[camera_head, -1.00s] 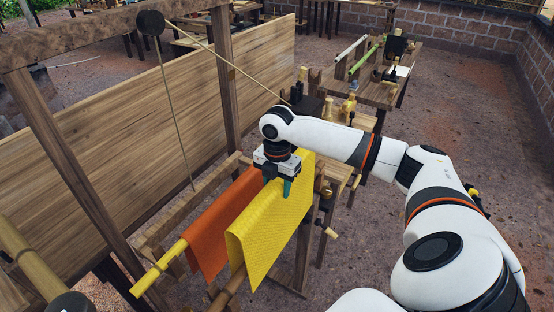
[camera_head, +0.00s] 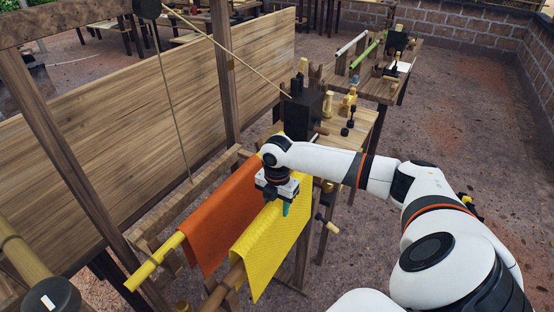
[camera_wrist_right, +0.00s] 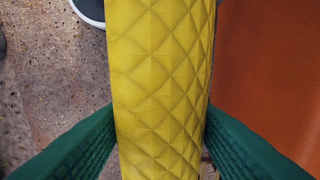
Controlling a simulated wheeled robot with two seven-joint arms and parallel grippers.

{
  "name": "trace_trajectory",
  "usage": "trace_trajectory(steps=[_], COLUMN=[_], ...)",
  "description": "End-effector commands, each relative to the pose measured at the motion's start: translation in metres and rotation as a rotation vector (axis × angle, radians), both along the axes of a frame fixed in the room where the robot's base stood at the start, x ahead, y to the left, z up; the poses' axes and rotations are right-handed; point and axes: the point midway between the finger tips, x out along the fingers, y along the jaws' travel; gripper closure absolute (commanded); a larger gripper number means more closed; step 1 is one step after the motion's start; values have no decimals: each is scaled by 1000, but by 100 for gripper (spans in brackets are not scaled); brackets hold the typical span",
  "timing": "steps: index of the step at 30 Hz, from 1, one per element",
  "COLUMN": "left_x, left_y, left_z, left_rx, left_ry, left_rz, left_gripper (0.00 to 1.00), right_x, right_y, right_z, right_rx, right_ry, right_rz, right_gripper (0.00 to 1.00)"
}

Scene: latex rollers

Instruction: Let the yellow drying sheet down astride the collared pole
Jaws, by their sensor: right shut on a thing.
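The yellow quilted sheet (camera_head: 276,252) hangs folded over, its top fold running from front left to back right. My right gripper (camera_head: 286,207) is over the top fold with its teal fingers shut on the sheet. In the right wrist view the sheet (camera_wrist_right: 160,85) fills the middle, between the two green fingers (camera_wrist_right: 160,150). A brown pole (camera_head: 226,287) comes out from beneath the front end of the fold, in line with it. Whether the fold touches this pole is hidden, and I cannot make out a collar clearly. My left gripper is not in view.
An orange sheet (camera_head: 220,217) hangs over a yellow pole (camera_head: 153,271) close on the left. It also shows at the right of the wrist view (camera_wrist_right: 270,75). A black box (camera_head: 302,113) stands behind. A wooden frame post (camera_head: 222,75) and rope stand at left.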

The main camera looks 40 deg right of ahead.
Motion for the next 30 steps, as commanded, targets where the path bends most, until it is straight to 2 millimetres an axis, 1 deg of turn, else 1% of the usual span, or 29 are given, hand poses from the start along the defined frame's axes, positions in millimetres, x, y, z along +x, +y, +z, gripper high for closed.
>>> trace_trajectory(steps=[1, 3, 9, 12, 18, 30], left_x=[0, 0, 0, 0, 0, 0], left_y=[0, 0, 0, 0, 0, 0], left_z=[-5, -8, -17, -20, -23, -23], left_rx=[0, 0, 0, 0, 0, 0], left_ry=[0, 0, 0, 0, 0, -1], left_rz=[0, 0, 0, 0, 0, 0], left_gripper=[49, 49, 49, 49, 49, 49], right_x=[0, 0, 1, 0, 0, 0], right_y=[0, 0, 0, 0, 0, 0], right_z=[-8, -16, -37, -44, -52, -52], right_rx=[0, 0, 1, 0, 0, 0], right_ry=[-1, 0, -2, -1, -1, -2], right_rz=[-1, -2, -1, -1, 0, 0], right_gripper=[82, 82, 82, 82, 82, 82])
